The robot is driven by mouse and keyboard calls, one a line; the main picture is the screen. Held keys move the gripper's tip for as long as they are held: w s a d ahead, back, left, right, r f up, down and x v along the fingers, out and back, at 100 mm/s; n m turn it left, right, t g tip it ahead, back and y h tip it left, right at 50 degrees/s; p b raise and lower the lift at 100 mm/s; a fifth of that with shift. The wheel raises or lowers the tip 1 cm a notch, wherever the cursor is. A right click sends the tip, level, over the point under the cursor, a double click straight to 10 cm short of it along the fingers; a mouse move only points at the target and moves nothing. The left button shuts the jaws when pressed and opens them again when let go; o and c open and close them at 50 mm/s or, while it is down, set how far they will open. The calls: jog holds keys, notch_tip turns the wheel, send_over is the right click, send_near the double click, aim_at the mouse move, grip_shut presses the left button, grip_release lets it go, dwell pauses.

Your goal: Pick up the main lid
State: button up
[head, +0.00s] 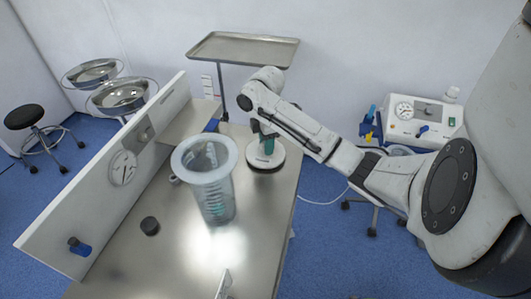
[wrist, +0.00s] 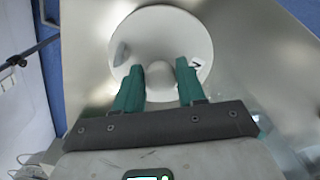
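The main lid (head: 264,162) is a white round disc lying on the steel table, behind and right of the clear canister. In the wrist view the lid (wrist: 165,25) shows a rounded knob (wrist: 159,76) near its middle. My gripper (head: 266,144) is over the lid, pointing down. In the wrist view my gripper's two green fingers (wrist: 160,72) stand apart, one on each side of the knob, with small gaps visible. It is open. The arm hides part of the lid in the head view.
A clear canister (head: 218,192) with a wide pale rim stands on the steel table (head: 190,262). A white panel with a gauge (head: 123,167) runs along the table's left side. A tray (head: 243,48) stands behind.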

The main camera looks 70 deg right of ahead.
jog(key=c, duration=0.7)
